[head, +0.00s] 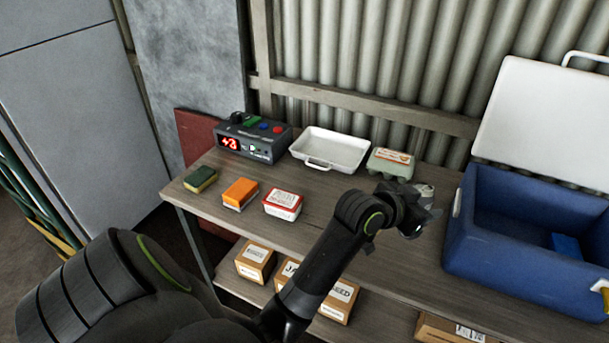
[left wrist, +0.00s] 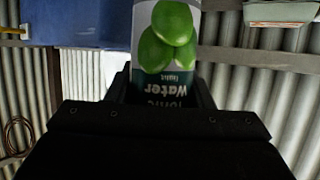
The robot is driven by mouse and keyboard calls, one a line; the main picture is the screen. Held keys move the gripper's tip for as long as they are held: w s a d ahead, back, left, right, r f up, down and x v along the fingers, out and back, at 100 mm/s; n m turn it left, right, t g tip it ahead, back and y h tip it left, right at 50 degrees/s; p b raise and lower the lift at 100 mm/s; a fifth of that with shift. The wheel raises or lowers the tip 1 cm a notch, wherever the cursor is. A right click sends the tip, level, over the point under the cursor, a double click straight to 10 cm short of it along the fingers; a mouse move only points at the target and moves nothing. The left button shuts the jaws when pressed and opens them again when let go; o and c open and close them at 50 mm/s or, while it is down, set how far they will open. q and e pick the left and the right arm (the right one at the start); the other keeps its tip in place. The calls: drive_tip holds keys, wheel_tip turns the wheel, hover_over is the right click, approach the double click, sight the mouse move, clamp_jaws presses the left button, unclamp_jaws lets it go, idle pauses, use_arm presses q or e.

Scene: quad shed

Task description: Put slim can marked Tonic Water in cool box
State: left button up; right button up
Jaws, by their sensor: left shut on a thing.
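The slim can marked Tonic Water (left wrist: 166,45) fills the middle of the left wrist view. It has green limes on a white label and a dark band with upside-down lettering. My left gripper (head: 418,222) is shut on it; the jaws also show in the left wrist view (left wrist: 168,92). In the head view only the can's pale upper part (head: 426,192) shows behind the gripper. I cannot tell whether it touches the table. The blue cool box (head: 497,250) stands open to the right of the gripper, its white lid (head: 545,120) raised. My right gripper is out of view.
A blue block (head: 566,246) lies inside the cool box. An egg carton (head: 391,165) and white tray (head: 330,150) stand at the back of the wooden table (head: 250,180). A red-white tub (head: 283,204), orange box (head: 240,193) and sponge (head: 200,179) lie left. Cartons sit below.

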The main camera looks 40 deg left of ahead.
use_arm(q)
drive_tip(key=shift+m, duration=0.3)
drive_tip(key=f, duration=0.3)
drive_tip(key=w+f, duration=0.1)
drive_tip(key=f, duration=0.7)
drive_tip(key=shift+w+f, duration=0.1)
drive_tip(key=shift+w, duration=0.15)
drive_tip(key=shift+f, duration=0.15)
drive_tip(key=o, duration=1.1)
drive_tip(key=shift+o, duration=0.2)
